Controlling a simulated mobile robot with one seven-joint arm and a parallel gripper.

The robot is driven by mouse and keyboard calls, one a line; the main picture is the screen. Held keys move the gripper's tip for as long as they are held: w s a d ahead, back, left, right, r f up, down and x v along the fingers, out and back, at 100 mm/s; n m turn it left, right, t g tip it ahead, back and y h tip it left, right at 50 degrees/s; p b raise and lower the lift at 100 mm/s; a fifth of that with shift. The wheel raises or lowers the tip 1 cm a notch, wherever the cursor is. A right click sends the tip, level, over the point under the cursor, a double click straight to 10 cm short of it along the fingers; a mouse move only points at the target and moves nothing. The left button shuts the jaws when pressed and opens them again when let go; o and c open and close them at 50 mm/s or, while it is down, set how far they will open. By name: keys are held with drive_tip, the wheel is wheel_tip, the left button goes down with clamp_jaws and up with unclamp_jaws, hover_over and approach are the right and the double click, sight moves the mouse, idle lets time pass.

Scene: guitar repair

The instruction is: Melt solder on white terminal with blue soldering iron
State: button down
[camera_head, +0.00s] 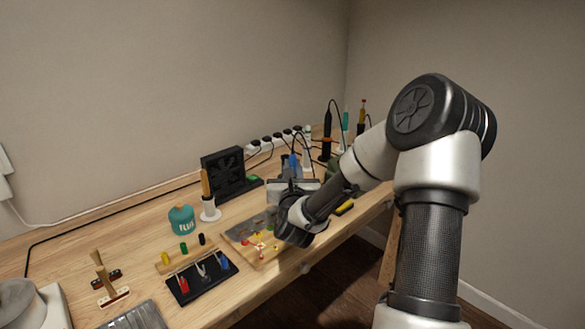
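My gripper (291,183) is over the workbench, at the end of my arm, which reaches in from the right. Its fingers are small and partly hidden by the wrist, so I cannot tell whether it is open or shut. A blue upright thing (291,164), perhaps the blue soldering iron, shows just beyond the gripper. I cannot tell whether they touch. A wooden board (235,237) with small red, yellow and pale terminals lies in front of the wrist. The wrist partly covers the board, and I cannot clearly single out the white terminal.
A black fan box (224,172), a wooden-handled tool in a white stand (210,212) and a teal flux jar (182,220) stand left of the gripper. A black tray (201,284) lies at the front. A power strip (267,143) and more upright tools (327,137) are behind.

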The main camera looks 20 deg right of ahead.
drive_tip(key=shift+r, duration=0.1)
idle(0.3)
wheel_tip(320, 180, up, 7)
drive_tip(key=p, duration=0.4)
drive_tip(key=shift+p, duration=0.3)
drive_tip(key=shift+d, duration=0.1)
drive_tip(key=d+r+p, duration=0.1)
drive_tip(key=d, duration=0.6)
drive_tip(key=shift+d+r, duration=0.4)
idle(0.8)
drive_tip(key=shift+w, duration=0.1)
